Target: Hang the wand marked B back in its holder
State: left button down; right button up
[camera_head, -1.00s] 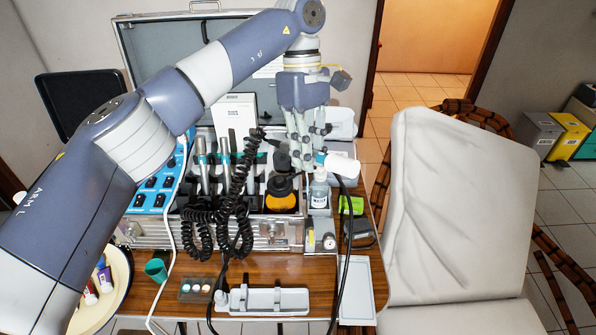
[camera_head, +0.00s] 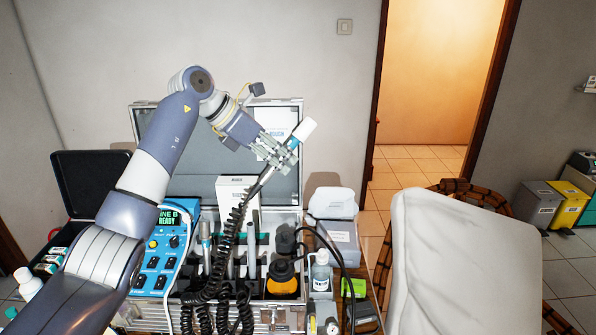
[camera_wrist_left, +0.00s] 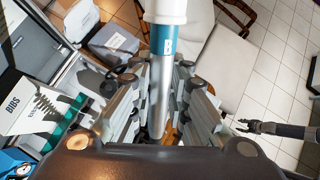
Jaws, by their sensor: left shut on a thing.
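My left gripper (camera_head: 281,153) is shut on wand B (camera_head: 267,174), raised above the open case. The wand is tilted, its white end (camera_head: 304,130) up to the right and its black coiled cord hanging from the lower end. In the left wrist view its teal band (camera_wrist_left: 168,42) reads B, and the grey shaft runs between the fingers. Other wands (camera_head: 253,240) stand upright in the holder row in the case (camera_head: 265,318); coiled cords hide part of the row. In the left wrist view a dark clawed arm (camera_wrist_left: 272,129) at the right may be my right gripper; its opening is unclear.
A blue control box (camera_head: 155,262) with a lit display stands left of the wands. An orange-based dark bottle (camera_head: 282,279) and a clear bottle (camera_head: 321,272) stand to their right. A pale padded chair (camera_head: 450,255) is on the right. The air above the case is otherwise clear.

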pick_arm(q)
jog(key=w+a+f+n+t+y+p, duration=0.1)
jog(key=w+a+f+n+t+y, duration=0.2)
jog(key=a, duration=0.5)
jog(key=w+a+f+n+t+p, duration=0.1)
jog(key=w+a+f+n+t, duration=0.3)
jog(key=a, duration=0.3)
jog(key=s+a+f+n+t+y+p, duration=0.1)
jog(key=s+a+f+n+t+y, duration=0.15)
jog(key=a+f, duration=0.4)
jog(key=s+a+f+n+t+y+p, duration=0.1)
jog(key=a+f+n+y, duration=0.2)
jog(key=a+f, duration=0.4)
jog(key=s+f+b, duration=0.1)
jog(key=f, duration=0.1)
jog(key=s+f+b, duration=0.1)
jog(key=f+b, duration=0.1)
jog(key=f, duration=0.1)
jog(key=s+d+f+b, duration=0.1)
jog(key=f, duration=0.2)
jog(key=shift+s+f+b, duration=0.15)
jog(key=shift+s+b, duration=0.05)
jog(key=shift+b, duration=0.1)
jog(key=shift+w+a, duration=0.2)
jog(key=shift+w, duration=0.45)
